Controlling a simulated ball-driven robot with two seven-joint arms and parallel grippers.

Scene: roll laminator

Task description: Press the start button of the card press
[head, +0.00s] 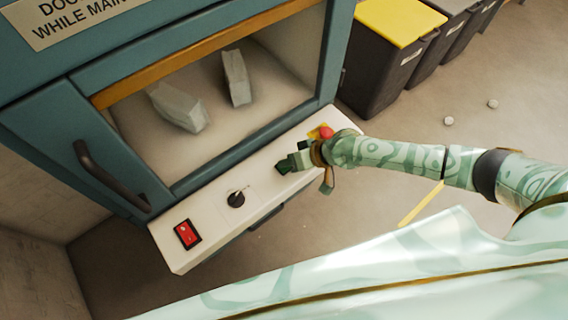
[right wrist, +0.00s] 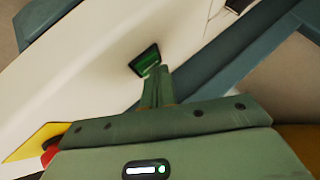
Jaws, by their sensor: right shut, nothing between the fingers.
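The card press is a teal cabinet (head: 190,165) with a pale control panel (head: 262,215) along its front. A green button in a black frame (head: 284,168), which looks like the start button, sits on the panel. It also shows in the right wrist view (right wrist: 145,59). My right gripper (head: 292,162) is shut and empty, its fingertips right at the green button. In the right wrist view the closed fingertips (right wrist: 158,70) overlap the button's lower edge; I cannot tell whether they touch it. My left gripper is not in view.
The panel also carries a red rocker switch (head: 187,234), a black knob (head: 236,198) and a red mushroom button (head: 326,132) on yellow, close beside my right wrist. Two pale blocks (head: 237,78) show behind the cabinet's window. Dark bins (head: 385,75) stand at the back right.

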